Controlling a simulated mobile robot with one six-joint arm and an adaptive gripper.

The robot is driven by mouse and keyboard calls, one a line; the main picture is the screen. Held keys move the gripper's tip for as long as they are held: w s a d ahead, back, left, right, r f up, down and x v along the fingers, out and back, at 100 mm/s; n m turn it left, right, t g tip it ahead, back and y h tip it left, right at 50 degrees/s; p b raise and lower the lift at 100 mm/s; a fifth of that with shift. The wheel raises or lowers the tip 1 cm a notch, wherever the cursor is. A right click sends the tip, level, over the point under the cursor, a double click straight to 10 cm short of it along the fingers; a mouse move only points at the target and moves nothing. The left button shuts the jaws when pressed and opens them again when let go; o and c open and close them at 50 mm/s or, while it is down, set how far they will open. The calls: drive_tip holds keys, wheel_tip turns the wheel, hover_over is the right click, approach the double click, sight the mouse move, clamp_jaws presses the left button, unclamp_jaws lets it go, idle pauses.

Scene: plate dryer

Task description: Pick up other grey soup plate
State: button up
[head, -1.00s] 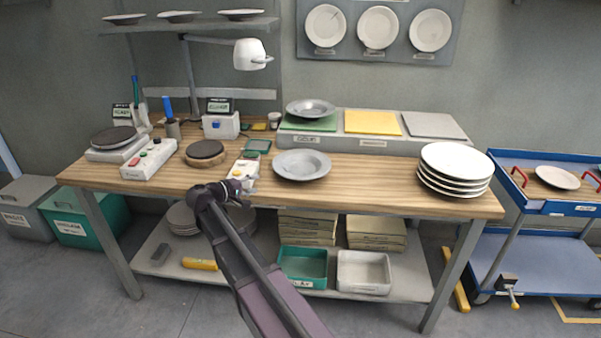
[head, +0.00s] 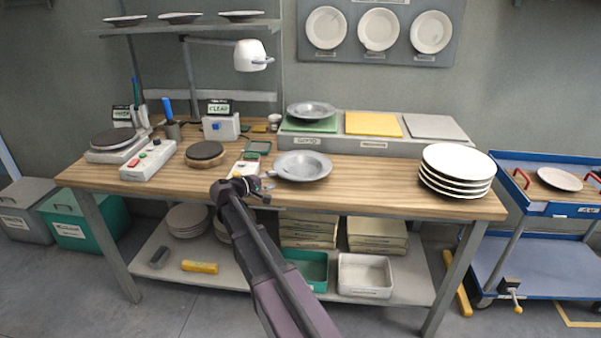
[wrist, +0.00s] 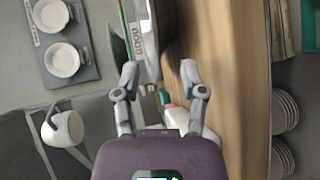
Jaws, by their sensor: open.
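One grey soup plate (head: 302,166) lies on the wooden worktop, near its front middle. A second grey soup plate (head: 311,109) sits on the green pad (head: 322,126) at the back. My gripper (head: 264,190) is at the worktop's front edge, just left of the nearer plate. In the wrist view, my gripper (wrist: 159,70) has its fingers spread with nothing held. A grey plate (wrist: 151,45) shows there almost edge-on, ahead of the gap between the fingertips. Contact with the plate cannot be made out.
A small white device (head: 244,169) stands close left of my gripper. A stack of white plates (head: 457,163) is at the worktop's right end. The worktop between nearer plate and stack is clear.

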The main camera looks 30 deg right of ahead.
sight(281, 176)
drive_tip(key=shift+w+d+f, duration=0.15)
drive_tip(key=shift+w+d, duration=0.05)
drive_tip(key=shift+d, duration=0.35)
drive_tip(key=shift+d, duration=0.1)
drive_tip(key=shift+r+b+x, duration=0.2)
drive_tip(key=shift+b+x, duration=0.25)
drive_tip(key=shift+x, duration=2.05)
drive_tip(key=shift+w, duration=0.1)
clamp_jaws()
